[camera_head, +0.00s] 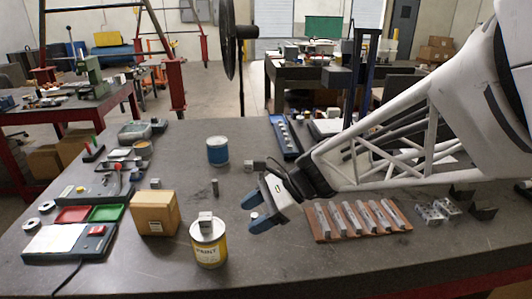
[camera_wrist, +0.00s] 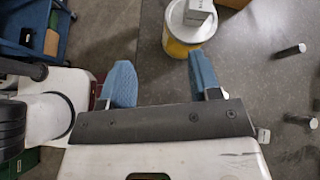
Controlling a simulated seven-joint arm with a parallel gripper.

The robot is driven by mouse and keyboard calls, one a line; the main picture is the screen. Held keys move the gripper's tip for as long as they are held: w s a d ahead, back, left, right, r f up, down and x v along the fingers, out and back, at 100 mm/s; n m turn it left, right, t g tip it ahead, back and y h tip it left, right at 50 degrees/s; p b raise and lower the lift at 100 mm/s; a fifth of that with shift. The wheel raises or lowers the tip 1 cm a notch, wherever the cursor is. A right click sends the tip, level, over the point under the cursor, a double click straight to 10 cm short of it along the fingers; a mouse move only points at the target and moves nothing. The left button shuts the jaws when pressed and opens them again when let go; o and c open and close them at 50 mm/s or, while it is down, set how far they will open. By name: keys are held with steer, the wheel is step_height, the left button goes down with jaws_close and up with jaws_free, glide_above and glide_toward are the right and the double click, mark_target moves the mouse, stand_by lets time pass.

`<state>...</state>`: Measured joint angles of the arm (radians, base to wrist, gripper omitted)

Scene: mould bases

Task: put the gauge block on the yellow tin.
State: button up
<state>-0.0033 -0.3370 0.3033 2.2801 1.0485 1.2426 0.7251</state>
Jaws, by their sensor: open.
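The yellow tin (camera_head: 209,252) stands upright near the front of the grey bench, with a white label band. A small grey metal block, seemingly the gauge block (camera_head: 205,222), rests on its lid. In the wrist view the yellow tin (camera_wrist: 175,42) is at the top, partly hidden by a finger, and the gauge block (camera_wrist: 198,9) is on its lid near the picture's top edge. My gripper (camera_head: 253,211) has blue fingers, is open and empty, and is to the right of the tin, apart from the block. Its spread fingers also show in the wrist view (camera_wrist: 161,72).
A cardboard box (camera_head: 156,213) stands left of the tin. A blue tin (camera_head: 217,151) and a small upright cylinder (camera_head: 215,187) stand behind. A brown rack of metal bars (camera_head: 355,219) lies right of my gripper. The bench's front middle is clear.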

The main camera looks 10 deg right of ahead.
steer(key=s+d+r+n+t+h, duration=0.1)
steer(key=s+d+n+t+h, duration=0.2)
steer(key=s+d+n+h, duration=0.8)
steer(key=s+d+n, duration=0.3)
steer(key=d, duration=0.1)
